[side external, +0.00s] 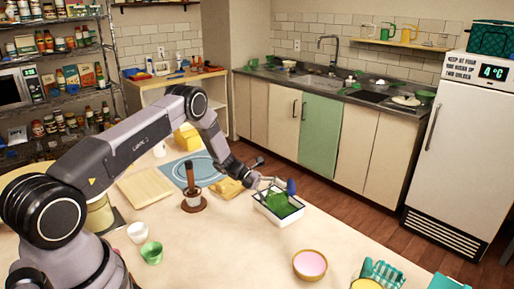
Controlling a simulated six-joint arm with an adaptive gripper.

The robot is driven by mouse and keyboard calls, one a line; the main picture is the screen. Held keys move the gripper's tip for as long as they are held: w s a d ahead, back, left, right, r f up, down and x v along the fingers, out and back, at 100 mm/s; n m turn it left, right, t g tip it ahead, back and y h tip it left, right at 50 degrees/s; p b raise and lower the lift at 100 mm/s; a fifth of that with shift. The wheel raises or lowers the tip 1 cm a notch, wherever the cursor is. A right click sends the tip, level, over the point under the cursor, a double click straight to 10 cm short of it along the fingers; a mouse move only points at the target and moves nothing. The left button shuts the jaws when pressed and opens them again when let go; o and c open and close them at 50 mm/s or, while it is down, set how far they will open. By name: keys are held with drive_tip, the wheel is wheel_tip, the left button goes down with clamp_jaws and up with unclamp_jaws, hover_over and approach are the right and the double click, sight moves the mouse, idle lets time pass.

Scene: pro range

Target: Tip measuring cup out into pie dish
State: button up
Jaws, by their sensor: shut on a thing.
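My gripper (272,184) is over the white rectangular dish (259,207), which I take as the pie dish, on the pale table. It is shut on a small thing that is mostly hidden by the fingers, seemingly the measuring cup. A dark blue upright piece (291,187) shows at the right of the fingers; I cannot tell whether it is part of the cup. A green patch (281,204) shows within the dish's rim, below the fingers. I cannot tell whether it lies in the dish or belongs to the held thing.
A brown-handled tool on a round brown base (192,203) and a yellow block (228,187) stand left of the dish. A pink-filled bowl (310,264), a green cup (151,252) and a white cup (138,232) are nearer. The table between them is clear.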

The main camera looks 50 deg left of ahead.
drive_tip(key=shift+w+a+r+n+h, duration=0.25)
drive_tip(key=shift+r+n+h, duration=0.1)
drive_tip(key=shift+n, duration=0.2)
drive_tip(key=shift+w+a+r+n+h, duration=0.1)
drive_tip(key=shift+w+r+n+h, duration=0.2)
drive_tip(key=shift+n, duration=0.25)
idle(1.3)
